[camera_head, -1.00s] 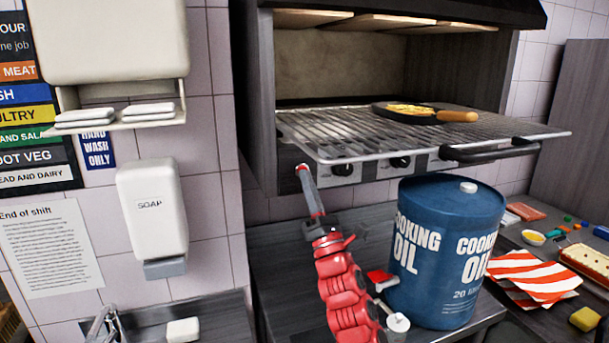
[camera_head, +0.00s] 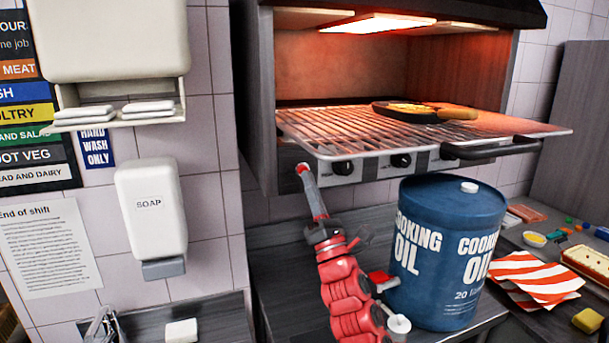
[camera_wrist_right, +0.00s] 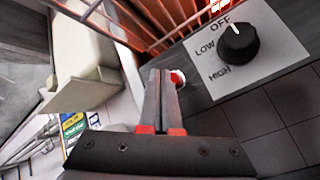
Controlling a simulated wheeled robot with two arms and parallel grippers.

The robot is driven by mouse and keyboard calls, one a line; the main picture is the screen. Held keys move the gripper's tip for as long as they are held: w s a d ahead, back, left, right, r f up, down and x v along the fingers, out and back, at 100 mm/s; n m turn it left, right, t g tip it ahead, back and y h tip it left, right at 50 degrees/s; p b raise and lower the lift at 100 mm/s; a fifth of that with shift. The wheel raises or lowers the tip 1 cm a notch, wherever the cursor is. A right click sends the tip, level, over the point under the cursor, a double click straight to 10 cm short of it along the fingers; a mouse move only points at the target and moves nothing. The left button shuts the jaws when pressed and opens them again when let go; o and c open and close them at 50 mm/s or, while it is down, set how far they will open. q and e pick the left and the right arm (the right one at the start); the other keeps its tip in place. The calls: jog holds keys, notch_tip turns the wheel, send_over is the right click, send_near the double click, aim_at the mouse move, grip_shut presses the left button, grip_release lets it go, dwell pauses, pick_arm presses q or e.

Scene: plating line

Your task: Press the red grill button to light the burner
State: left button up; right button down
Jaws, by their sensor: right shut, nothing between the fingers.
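The grill (camera_head: 265,150) hangs on the wall, and one heating panel (camera_head: 377,23) under its hood glows orange-white. The red grill button (camera_head: 301,167) is at the left end of the grill's front strip, mostly hidden by my fingertips in the head view. In the right wrist view the red button (camera_wrist_right: 177,78) shows just beyond my fingertips, at their right side. My right gripper (camera_head: 305,175) is shut and empty, with its tips at or very near the button; contact cannot be told. My left gripper is not in view.
Knobs (camera_head: 343,168) sit right of the button; one knob (camera_wrist_right: 238,42) shows close in the wrist view. A pan (camera_head: 405,112) with food rests on the rack (camera_head: 330,133). A blue oil drum (camera_head: 445,250) stands close right of my arm. A soap dispenser (camera_head: 150,205) hangs left.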

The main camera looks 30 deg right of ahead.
jog(key=shift+s, duration=0.1)
jog(key=shift+s+a+b, duration=0.1)
jog(key=shift+s+a, duration=0.1)
jog(key=shift+s, duration=0.6)
jog(key=shift+s+a+b, duration=0.15)
jog(key=shift+s+a, duration=0.05)
jog(key=shift+s, duration=0.6)
jog(key=shift+s+a+b, duration=0.1)
jog(key=shift+s+a, duration=0.1)
jog(key=shift+s, duration=0.6)
jog(key=shift+f, duration=0.1)
